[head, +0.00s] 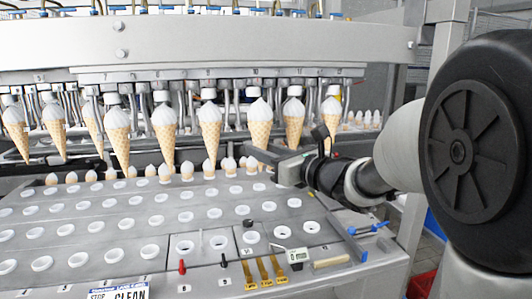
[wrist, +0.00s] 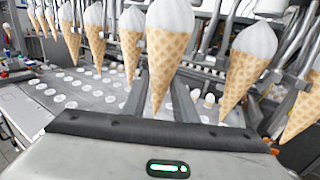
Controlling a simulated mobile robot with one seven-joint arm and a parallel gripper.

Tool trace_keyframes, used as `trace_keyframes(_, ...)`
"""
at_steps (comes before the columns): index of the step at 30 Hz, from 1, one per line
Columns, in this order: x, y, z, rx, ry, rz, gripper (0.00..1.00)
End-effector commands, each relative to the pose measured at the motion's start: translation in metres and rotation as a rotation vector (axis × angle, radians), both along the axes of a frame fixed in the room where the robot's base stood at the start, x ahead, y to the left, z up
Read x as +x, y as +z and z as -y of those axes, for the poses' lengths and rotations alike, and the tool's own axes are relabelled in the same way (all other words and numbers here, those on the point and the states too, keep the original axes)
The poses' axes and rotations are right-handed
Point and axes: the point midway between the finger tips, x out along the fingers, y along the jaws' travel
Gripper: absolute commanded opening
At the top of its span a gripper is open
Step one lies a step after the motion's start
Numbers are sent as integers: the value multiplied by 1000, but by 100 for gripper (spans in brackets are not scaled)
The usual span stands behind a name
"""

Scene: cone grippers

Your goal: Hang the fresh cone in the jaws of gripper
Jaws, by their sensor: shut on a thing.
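My gripper (head: 252,154) reaches in from the right and is shut at the lower part of a cone (head: 260,124) with a white top and waffle pattern. This cone is upright, tip down, in the row under the machine's beam. Its white top is just under a white-capped machine gripper (head: 253,92); I cannot tell whether those jaws hold it. In the wrist view the same cone (wrist: 168,58) stands large in the middle, its top cut off by the frame edge. My fingers are partly hidden behind the dark front edge of my gripper body.
Several similar cones hang in the row on both sides, close to my gripper, including one to the left (head: 209,128) and one to the right (head: 293,118). Below is a grey plate (head: 110,222) with rows of white-ringed holes. Small tools and a 0 mm gauge (head: 296,256) lie at its front.

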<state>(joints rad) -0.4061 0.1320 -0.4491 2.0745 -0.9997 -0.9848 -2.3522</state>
Motion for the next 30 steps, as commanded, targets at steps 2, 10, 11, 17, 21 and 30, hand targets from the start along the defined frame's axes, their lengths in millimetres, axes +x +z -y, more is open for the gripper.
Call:
trace_keyframes(2, 3, -1, -1, -1, 0, 1, 15)
trace_keyframes(10, 12, -2, -3, -1, -1, -1, 15)
trace_keyframes(11, 13, -2, -4, 0, -1, 0, 15)
trace_keyframes(17, 20, -1, -6, -1, -1, 1, 15)
trace_keyframes(21, 25, -1, -7, 1, 0, 1, 15)
trace_keyframes(30, 31, 0, -9, -1, -1, 1, 15)
